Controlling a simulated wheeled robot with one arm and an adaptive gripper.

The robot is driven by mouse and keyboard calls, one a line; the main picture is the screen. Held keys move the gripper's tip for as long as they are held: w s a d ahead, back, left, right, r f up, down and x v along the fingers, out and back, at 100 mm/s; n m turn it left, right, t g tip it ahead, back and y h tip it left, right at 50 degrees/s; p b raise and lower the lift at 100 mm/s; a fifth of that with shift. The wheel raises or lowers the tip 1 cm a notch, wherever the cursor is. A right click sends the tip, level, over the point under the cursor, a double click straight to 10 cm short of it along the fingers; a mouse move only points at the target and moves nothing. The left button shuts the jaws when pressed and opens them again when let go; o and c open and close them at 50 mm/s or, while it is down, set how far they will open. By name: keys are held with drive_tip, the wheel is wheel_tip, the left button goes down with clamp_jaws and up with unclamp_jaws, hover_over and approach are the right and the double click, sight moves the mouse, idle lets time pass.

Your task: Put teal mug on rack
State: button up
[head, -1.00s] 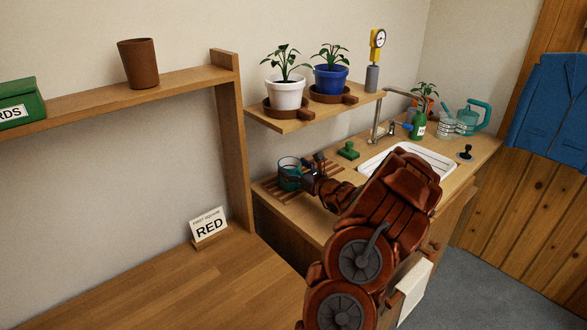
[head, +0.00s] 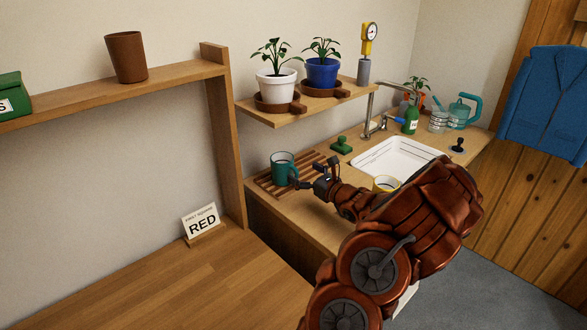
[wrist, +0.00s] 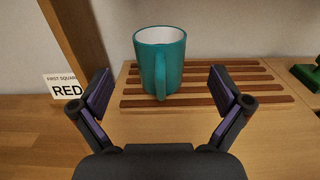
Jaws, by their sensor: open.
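The teal mug (head: 281,168) stands upright on the slatted wooden rack (head: 264,184) on the counter. In the wrist view the mug (wrist: 172,66) shows its white inside, and its handle points toward me. The rack's dark slats (wrist: 228,97) run beneath and to the right of the mug. My gripper (head: 306,178) is open and empty, just to the right of the mug in the head view. In the wrist view its two fingers (wrist: 162,95) are spread wide, with the mug ahead between them and apart from both.
A green stamp-like object (head: 341,146) stands right of the rack, by the white sink (head: 398,157). A shelf with potted plants (head: 290,110) hangs above the rack. A RED card (head: 201,220) stands left.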

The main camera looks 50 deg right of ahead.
drive_tip(key=shift+s+a, duration=0.15)
drive_tip(key=shift+s, duration=0.8)
drive_tip(key=shift+s+a, duration=0.1)
drive_tip(key=shift+s, duration=0.85)
